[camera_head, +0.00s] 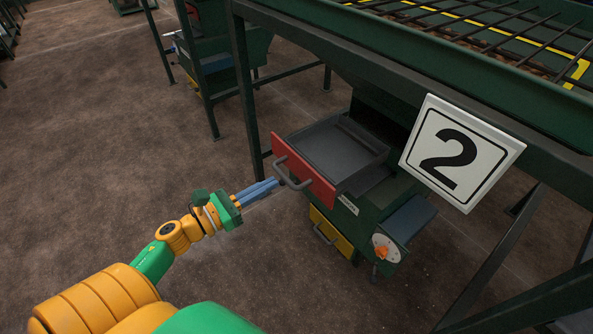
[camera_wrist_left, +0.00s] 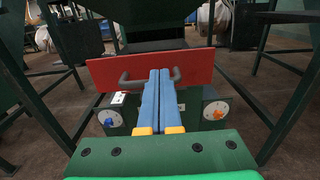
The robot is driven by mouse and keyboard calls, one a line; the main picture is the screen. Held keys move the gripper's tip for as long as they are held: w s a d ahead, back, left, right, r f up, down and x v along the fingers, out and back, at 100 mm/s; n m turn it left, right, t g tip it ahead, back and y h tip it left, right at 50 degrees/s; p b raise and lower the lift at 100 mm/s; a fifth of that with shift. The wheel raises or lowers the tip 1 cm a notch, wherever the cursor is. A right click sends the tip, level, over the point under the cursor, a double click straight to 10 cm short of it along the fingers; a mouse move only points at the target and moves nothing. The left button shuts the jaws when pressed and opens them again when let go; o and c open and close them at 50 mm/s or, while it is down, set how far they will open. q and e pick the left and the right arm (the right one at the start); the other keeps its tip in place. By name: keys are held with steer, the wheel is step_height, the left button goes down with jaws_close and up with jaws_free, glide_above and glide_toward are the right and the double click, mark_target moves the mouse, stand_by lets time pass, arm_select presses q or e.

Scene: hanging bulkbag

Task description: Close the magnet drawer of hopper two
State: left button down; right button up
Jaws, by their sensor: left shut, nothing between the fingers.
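The magnet drawer (camera_head: 335,152) of hopper two is pulled out, a dark grey tray with a red front (camera_head: 303,169) and a grey bar handle (camera_head: 291,172). The white sign (camera_head: 462,152) with a black 2 hangs beside it. My left gripper (camera_head: 277,182) is shut and empty, its blue fingers pointing at the red front close to the handle. In the left wrist view the fingers (camera_wrist_left: 158,75) overlap the middle of the red front (camera_wrist_left: 105,73); I cannot tell whether they touch it. My right gripper is not in view.
Below the drawer are a yellow-fronted box (camera_head: 331,232) and an orange knob on a white dial (camera_head: 385,248). Green frame legs (camera_head: 246,90) stand left of the drawer. Another hopper (camera_head: 228,60) stands behind. The brown floor at left is clear.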

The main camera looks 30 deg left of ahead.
mark_target(304, 165)
arm_select(q)
steer(key=x, duration=0.7)
steer(key=shift+w+d, duration=0.1)
steer(key=shift+w, duration=0.25)
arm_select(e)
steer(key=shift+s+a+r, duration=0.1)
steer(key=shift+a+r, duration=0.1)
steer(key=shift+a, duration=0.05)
arm_select(q)
steer(key=shift+w, duration=0.1)
